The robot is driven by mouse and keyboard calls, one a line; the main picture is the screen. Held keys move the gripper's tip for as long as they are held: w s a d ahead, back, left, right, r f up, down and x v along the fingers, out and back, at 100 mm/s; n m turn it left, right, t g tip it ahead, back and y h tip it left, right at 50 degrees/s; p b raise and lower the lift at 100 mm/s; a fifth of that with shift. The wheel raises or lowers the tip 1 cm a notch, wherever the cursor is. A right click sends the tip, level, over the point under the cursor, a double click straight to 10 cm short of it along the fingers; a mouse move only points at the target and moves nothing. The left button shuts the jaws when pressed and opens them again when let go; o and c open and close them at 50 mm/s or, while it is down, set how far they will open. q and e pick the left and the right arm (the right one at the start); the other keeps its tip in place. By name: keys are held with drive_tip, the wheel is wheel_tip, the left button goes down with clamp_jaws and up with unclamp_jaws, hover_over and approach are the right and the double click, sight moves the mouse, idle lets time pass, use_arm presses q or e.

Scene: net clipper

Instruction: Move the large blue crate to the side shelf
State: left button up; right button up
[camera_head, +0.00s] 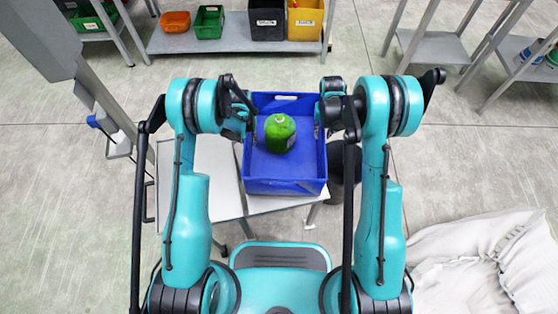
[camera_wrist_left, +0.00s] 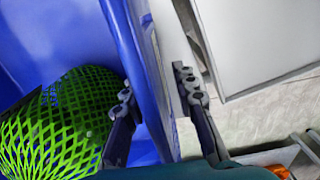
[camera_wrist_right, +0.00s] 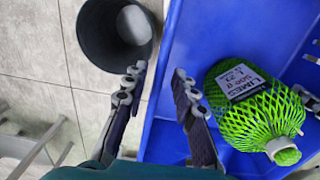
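The large blue crate (camera_head: 286,187) stands upright on a light grey table, with a green item in netting (camera_head: 280,133) inside. The right wrist view shows this item (camera_wrist_right: 250,105) with a label and a pale cap. My left gripper (camera_wrist_left: 157,92) straddles the crate's left wall, one finger inside and one outside. Its fingers are apart, with a gap on the outer side. My right gripper (camera_wrist_right: 158,85) straddles the crate's right wall (camera_wrist_right: 168,75), fingers spread and a gap visible. In the head view, both grippers are partly hidden by my arms.
A dark round bin (camera_wrist_right: 115,35) stands on the floor right of the crate. A low shelf (camera_head: 225,42) at the back holds small bins. More shelves (camera_head: 440,47) stand at the right. White sacks (camera_head: 480,260) lie at the lower right. A grey post (camera_head: 50,40) stands at the left.

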use_arm(q)
wheel_tip(320, 180, up, 12)
drive_tip(key=shift+f, duration=0.15)
use_arm(e)
drive_tip(key=shift+r, duration=0.25)
wheel_tip(320, 180, up, 12)
drive_tip(key=shift+a+f, duration=0.25)
idle(0.5)
